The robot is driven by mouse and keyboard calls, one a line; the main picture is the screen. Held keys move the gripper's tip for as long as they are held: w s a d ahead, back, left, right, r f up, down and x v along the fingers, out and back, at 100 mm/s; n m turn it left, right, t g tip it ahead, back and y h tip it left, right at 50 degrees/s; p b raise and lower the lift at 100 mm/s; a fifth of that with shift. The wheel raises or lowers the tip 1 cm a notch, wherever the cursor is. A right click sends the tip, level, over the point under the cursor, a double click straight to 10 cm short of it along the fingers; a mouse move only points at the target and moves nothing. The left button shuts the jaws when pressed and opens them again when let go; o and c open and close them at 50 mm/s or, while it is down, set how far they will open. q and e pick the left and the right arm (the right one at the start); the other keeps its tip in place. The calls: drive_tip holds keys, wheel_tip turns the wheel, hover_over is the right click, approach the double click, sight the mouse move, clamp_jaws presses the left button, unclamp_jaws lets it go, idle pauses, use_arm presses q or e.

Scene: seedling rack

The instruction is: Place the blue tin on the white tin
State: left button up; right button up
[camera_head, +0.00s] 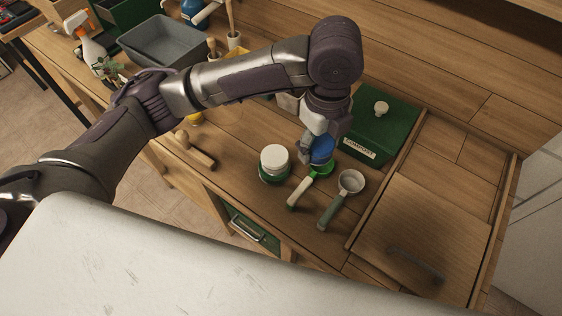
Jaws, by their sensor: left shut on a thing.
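My left gripper (318,143) is shut on the blue tin (321,153), which shows just below the fingers and is partly hidden by them. The white tin (274,154) stands upright to the left of the blue tin, with a green round piece (268,177) beneath it. The blue tin is apart from the white tin. I cannot tell exactly how high the blue tin is above the bench. My right gripper is not in view.
A white-handled tool (299,192) and a grey scoop (350,183) lie right of the white tin. A green compost box (381,126) stands behind. A wooden tool (195,151) lies left. A grey tray (163,42) is at the back left.

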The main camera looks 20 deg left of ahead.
use_arm(q)
drive_tip(key=shift+d+r, duration=0.25)
drive_tip(key=shift+d, duration=0.15)
drive_tip(key=p, duration=0.3)
hover_over(274, 155)
drive_tip(key=f, duration=0.6)
drive_tip(key=shift+s+d+f, duration=0.1)
drive_tip(key=shift+s+d, duration=0.05)
drive_tip(key=shift+d, duration=0.2)
drive_tip(key=shift+a+f, duration=0.2)
drive_tip(key=shift+a, duration=0.05)
wheel_tip(274, 155, down, 3)
drive_tip(key=shift+f+p, duration=0.1)
drive_tip(key=shift+p, duration=0.2)
drive_tip(key=shift+f+m, duration=0.3)
drive_tip(key=shift+f, duration=0.2)
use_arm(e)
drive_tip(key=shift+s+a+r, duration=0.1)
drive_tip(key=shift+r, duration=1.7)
use_arm(q)
drive_tip(key=o, duration=1.2)
drive_tip(key=shift+f, duration=0.1)
